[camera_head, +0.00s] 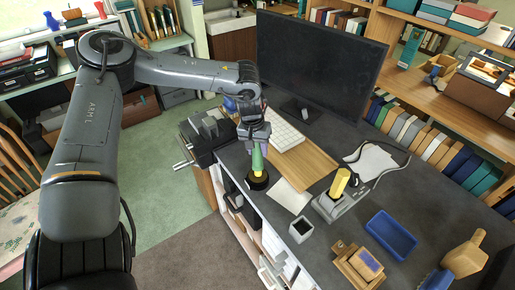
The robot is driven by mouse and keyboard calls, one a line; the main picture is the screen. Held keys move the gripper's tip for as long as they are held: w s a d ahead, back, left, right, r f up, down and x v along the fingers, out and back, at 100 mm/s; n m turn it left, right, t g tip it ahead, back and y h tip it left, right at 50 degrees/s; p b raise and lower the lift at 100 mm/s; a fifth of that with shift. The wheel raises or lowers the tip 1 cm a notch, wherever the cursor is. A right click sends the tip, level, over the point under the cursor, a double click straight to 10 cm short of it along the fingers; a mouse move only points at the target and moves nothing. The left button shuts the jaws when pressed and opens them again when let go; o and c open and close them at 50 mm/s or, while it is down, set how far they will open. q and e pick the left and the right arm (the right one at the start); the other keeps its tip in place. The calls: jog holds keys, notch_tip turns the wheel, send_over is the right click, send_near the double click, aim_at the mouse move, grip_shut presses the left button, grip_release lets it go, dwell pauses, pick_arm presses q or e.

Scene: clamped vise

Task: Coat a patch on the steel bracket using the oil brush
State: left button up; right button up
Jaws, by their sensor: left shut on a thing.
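My left gripper (254,140) is over the near left edge of the desk, shut on the green handle of the oil brush (257,160). The brush is upright, with its yellow lower part pointing down at a round black pot (258,182). I cannot tell whether the bristles touch what is in the pot. The grey vise (190,150) is at the desk's left corner, left of the gripper. A grey metal piece (209,127), apparently the steel bracket, shows at its jaws. Its details are too small to tell. My right gripper is not in view.
Behind the gripper are a keyboard (286,133), a wooden board (305,160) and a large monitor (318,62). To the right are a sheet of paper (290,198), a grey cup (301,230), a yellow-handled tool (340,183) in a stand and a blue tray (391,236).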

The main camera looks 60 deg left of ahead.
pick_arm(q)
jog(key=shift+f, duration=0.1)
dwell(0.6)
jog(key=shift+r+p, duration=1.7)
jog(key=shift+r, duration=1.85)
